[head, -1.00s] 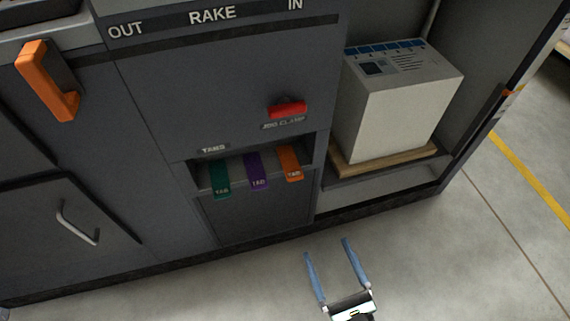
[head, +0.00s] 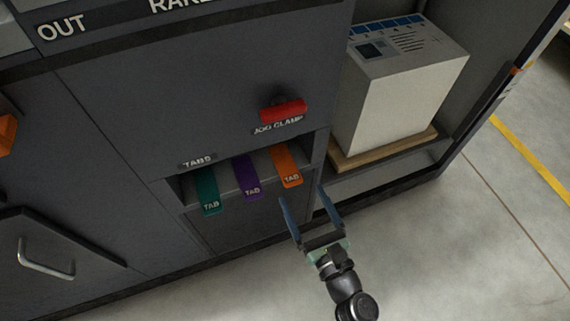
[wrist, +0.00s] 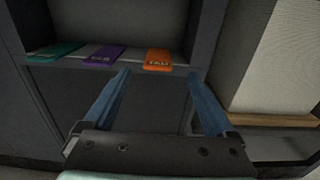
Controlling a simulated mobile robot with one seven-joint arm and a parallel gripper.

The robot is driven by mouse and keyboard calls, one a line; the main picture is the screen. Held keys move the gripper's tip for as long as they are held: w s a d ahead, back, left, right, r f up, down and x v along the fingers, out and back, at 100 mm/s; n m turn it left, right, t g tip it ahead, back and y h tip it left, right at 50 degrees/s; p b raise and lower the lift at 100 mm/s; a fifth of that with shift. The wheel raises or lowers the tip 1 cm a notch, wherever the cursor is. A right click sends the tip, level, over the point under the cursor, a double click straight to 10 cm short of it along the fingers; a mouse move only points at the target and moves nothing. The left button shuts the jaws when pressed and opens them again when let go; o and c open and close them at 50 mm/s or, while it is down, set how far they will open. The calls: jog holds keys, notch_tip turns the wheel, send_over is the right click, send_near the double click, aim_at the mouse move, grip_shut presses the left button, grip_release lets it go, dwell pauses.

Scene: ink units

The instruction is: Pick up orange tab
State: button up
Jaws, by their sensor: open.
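The orange tab (head: 287,166) is the rightmost of three tabs in the recess labelled TABS, hanging over the front edge of its shelf. In the wrist view the orange tab (wrist: 158,59) lies ahead of the gap between my fingers, apart from them. My gripper (head: 301,194) is open and empty, with blue fingers, just in front of and below the orange tab. In the wrist view both fingers (wrist: 158,80) point toward the recess.
A purple tab (head: 247,176) and a green tab (head: 208,191) hang left of the orange tab. A red jog clamp handle (head: 284,110) sticks out above the recess. A white box (head: 404,95) stands on a wooden board in the open bay at the right.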

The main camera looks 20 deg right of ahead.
aim_at(294, 184)
jog(key=w, duration=0.1)
jog(key=w+b, duration=0.1)
jog(key=w, duration=0.1)
jog(key=w+b, duration=0.1)
jog(key=w, duration=0.1)
jog(key=shift+a+f, duration=0.1)
jog(key=shift+a, duration=0.15)
jog(key=c, duration=1.4)
